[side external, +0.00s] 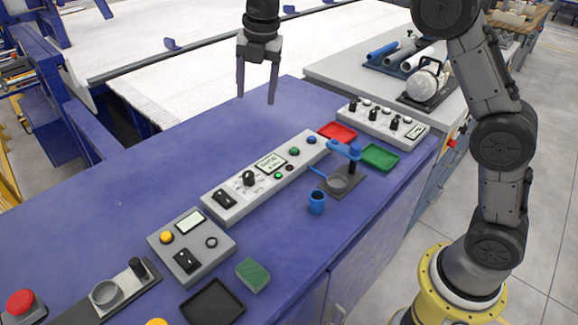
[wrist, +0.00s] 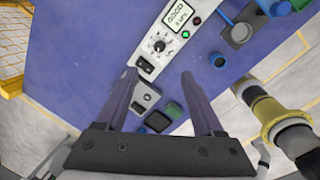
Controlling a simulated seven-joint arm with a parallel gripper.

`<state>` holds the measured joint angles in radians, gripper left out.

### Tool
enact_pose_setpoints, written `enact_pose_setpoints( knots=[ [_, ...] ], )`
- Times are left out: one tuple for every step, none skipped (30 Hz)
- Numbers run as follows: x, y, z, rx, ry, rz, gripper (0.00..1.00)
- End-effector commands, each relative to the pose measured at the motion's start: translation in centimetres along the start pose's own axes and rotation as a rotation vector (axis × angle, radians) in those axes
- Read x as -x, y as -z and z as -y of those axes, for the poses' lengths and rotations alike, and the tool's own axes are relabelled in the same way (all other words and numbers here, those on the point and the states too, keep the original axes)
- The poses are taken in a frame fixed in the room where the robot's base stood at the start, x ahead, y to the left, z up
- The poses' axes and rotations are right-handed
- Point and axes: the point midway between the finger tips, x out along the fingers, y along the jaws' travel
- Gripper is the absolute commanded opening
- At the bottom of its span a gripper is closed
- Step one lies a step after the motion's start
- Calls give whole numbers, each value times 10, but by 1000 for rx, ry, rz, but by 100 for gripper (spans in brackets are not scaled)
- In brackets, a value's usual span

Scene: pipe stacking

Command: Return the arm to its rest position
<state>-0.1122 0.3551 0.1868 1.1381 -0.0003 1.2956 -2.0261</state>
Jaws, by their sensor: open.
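My gripper (side external: 256,100) hangs fingers-down high above the far part of the blue bench (side external: 150,165) in the side view. Its two fingers are spread with nothing between them, and it touches nothing. In the wrist view the open fingers (wrist: 158,74) frame the grey control panel below. A small blue pipe piece (side external: 316,202) stands on the bench near the front edge, well apart from my gripper. Beside it is a dark plate with a grey ring (side external: 337,183) and a blue-topped post (side external: 345,150). The blue piece also shows in the wrist view (wrist: 218,60).
A long control panel (side external: 268,165) with a lit display crosses the bench. A red tray (side external: 337,132), a green tray (side external: 379,157) and another knob panel (side external: 385,121) lie right. A button box (side external: 188,243) and black tray (side external: 212,303) sit nearer.

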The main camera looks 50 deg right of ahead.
Motion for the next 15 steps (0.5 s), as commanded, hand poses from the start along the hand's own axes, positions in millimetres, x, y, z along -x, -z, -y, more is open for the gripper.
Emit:
enact_pose_setpoints(
  knots=[
    [26, 2, 15, -22, -30, 16, 69],
    [38, 4, 24, -45, -45, 24, 69],
    [53, 7, 37, -80, -64, 33, 69],
    [63, 10, 46, -111, -77, 39, 69],
    [72, 13, 57, -146, -91, 45, 69],
    [84, 18, 70, -196, -110, 52, 69],
    [92, 22, 81, -237, -125, 56, 69],
    [99, 26, 92, -279, -140, 60, 69],
    [107, 31, 107, -341, -160, 64, 69],
    [112, 35, 118, -389, -175, 66, 69],
    [116, 40, 130, -439, -188, 67, 69],
    [121, 47, 145, -509, -210, 67, 69],
    [123, 52, 157, -564, -224, 66, 69],
    [125, 57, 169, -622, -238, 64, 69],
    [126, 64, 184, -701, -259, 60, 69]
  ],
)
